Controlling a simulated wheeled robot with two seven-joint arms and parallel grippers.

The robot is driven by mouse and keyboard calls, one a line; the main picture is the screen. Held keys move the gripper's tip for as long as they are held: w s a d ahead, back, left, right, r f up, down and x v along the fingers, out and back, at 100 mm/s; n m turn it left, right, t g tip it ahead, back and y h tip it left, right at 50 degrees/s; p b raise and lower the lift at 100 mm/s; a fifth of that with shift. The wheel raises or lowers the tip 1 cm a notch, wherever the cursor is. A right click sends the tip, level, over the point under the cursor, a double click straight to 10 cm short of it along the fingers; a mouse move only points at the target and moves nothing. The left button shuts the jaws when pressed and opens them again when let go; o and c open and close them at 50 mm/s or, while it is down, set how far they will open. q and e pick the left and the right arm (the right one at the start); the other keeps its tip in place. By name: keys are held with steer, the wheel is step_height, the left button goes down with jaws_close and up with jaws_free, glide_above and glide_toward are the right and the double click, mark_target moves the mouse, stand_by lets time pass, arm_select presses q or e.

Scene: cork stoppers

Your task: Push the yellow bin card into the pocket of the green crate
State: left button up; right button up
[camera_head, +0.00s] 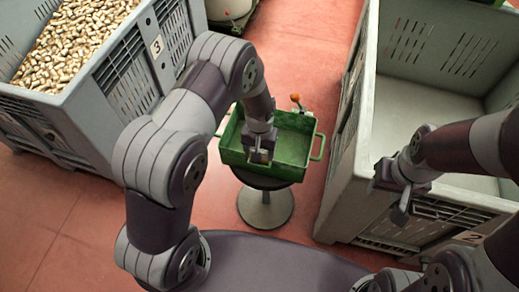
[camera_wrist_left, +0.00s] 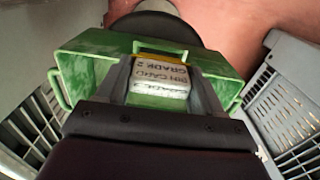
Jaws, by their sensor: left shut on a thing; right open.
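The green crate (camera_head: 293,150) sits on a small round stand in the middle of the head view, and its walls also show in the left wrist view (camera_wrist_left: 85,75). My left gripper (camera_head: 261,157) is at the crate's near wall, shut on the bin card (camera_wrist_left: 160,73). In the left wrist view the card lies between the fingers (camera_wrist_left: 162,85); it is pale with dark print and a yellow edge. The pocket is hidden by the gripper and card, so I cannot tell whether the card is in it. My right gripper (camera_head: 402,206) is open and empty over the right bin.
A grey bin (camera_head: 122,85) full of corks, marked 3, stands at the left. A large empty grey bin (camera_head: 415,115), marked 2, stands at the right. The stand (camera_head: 264,209) holds the crate between them. An orange-knobbed thing (camera_head: 296,98) is at the crate's far side.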

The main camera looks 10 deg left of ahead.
arm_select(q)
steer(key=shift+f+b, duration=0.95)
steer(key=shift+f, duration=0.6)
stand_by(1.0)
steer(key=o, duration=1.2)
step_height(320, 180, up, 13)
steer(key=shift+f+p, duration=0.1)
steer(key=shift+p, duration=0.45)
